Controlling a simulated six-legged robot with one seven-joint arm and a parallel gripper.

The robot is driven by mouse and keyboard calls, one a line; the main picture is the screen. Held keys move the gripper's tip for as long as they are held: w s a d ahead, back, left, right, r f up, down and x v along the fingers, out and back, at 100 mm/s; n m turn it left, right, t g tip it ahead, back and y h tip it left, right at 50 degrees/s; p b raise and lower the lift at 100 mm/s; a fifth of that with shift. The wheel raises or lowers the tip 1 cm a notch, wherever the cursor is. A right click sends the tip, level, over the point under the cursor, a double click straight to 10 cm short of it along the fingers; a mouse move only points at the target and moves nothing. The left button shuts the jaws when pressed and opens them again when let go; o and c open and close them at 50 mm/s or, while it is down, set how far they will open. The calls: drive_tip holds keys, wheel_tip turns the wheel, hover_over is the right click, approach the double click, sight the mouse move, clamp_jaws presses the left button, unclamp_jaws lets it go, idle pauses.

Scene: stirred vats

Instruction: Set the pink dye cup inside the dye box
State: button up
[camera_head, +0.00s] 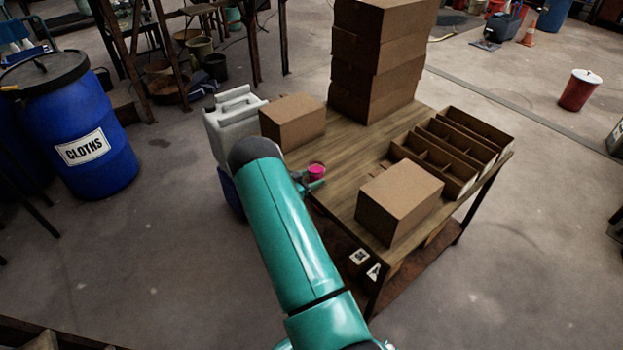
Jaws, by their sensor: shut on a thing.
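The pink dye cup (317,170) shows just past the end of my teal arm, over the left front edge of the wooden table. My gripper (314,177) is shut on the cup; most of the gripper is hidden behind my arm. I cannot tell the cup's height above the table. An open brown box with dividers (435,179), which looks like the dye box, sits on the right side of the table. The cup is apart from it, to its left.
A closed carton (399,200) stands at the table's front, between cup and divided box. Another carton (293,122) and a tall carton stack (373,62) stand behind. A white jerrycan (232,125) is at left. The table's middle (358,153) is bare.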

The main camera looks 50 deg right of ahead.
drive_tip(key=shift+f, duration=0.15)
drive_tip(key=o, duration=0.6)
drive_tip(key=shift+f, duration=0.1)
drive_tip(key=o, duration=0.5)
drive_tip(key=shift+c, duration=0.2)
